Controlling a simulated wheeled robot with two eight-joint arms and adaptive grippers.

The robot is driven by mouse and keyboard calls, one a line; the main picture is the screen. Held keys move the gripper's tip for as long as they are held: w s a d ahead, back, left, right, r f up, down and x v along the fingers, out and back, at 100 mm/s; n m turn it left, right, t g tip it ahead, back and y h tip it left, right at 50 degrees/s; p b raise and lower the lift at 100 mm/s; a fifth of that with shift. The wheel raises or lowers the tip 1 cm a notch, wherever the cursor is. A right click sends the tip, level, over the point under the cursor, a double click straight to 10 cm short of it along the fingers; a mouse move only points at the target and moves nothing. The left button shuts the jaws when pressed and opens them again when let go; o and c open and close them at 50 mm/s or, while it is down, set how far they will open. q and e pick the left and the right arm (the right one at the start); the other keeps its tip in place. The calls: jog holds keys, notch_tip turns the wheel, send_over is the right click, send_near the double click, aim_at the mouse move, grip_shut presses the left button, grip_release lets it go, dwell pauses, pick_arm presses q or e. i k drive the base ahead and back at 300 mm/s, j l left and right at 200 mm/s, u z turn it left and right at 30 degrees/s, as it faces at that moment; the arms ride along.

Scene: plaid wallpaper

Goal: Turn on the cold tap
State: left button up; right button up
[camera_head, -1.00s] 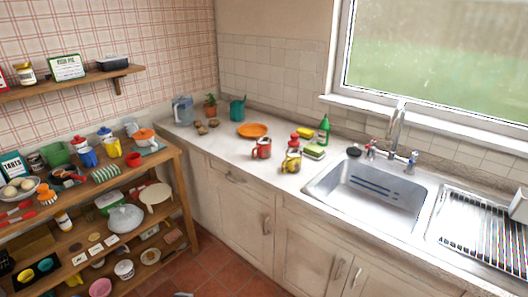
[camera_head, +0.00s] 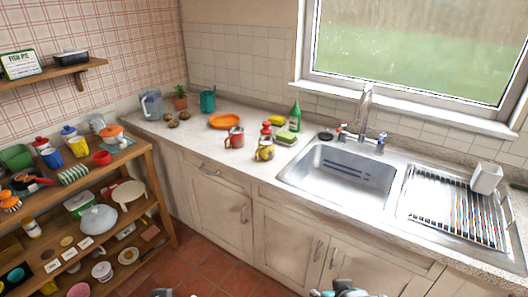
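The tap with a blue mark (camera_head: 381,143) stands behind the sink, right of the tall chrome spout (camera_head: 364,110). A tap with a red mark (camera_head: 342,132) stands left of the spout. The steel sink basin (camera_head: 310,181) is set in the counter below the window. No water shows at the spout. Part of what looks like my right gripper (camera_head: 346,289) shows at the bottom edge, far below the taps. A small grey piece, likely of my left gripper (camera_head: 162,293), shows at the bottom edge further left. Their fingers are mostly cut off.
A wooden shelf unit (camera_head: 140,146) holds many things at left.

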aim_at(383, 136)
jog(key=i+l+z, duration=0.2)
jog(key=i, duration=0.7)
